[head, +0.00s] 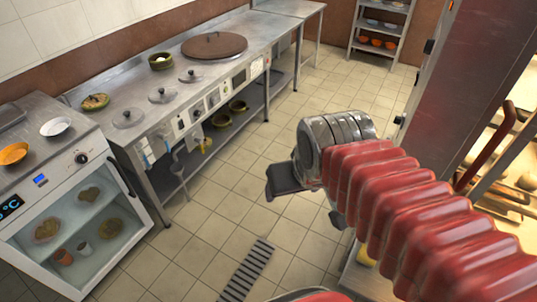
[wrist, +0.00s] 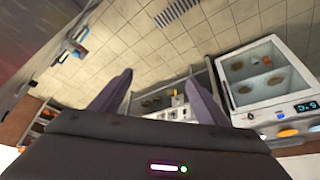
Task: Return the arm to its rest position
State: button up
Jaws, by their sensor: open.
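My red ribbed arm reaches in from the right of the head view and ends in a silver wrist. My gripper (head: 284,181) shows there as a dark shape in the air above the tiled floor, apart from the counters. In the wrist view my gripper (wrist: 160,78) has its two dark fingers spread wide, with nothing between them. The wrist view is upside down, with the floor towards the top. In the head view one finger is mostly hidden by the other parts of the wrist.
A steel counter (head: 215,70) with a brown round lid (head: 214,46) and smaller lids runs along the wall. A glass-fronted cabinet (head: 85,225) stands at left, topped by bowls. A tall steel unit (head: 440,90) stands close on the right. The tiled floor (head: 225,170) between is clear.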

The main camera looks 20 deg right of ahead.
jog(key=shift+s+a+r+n, duration=0.2)
jog(key=shift+s+a+r, duration=0.25)
jog(key=shift+a, duration=0.1)
jog(key=shift+s+a+r+n, duration=0.2)
jog(key=shift+s+a+r, duration=0.1)
jog(key=shift+s+a, duration=0.2)
jog(key=shift+c, duration=0.4)
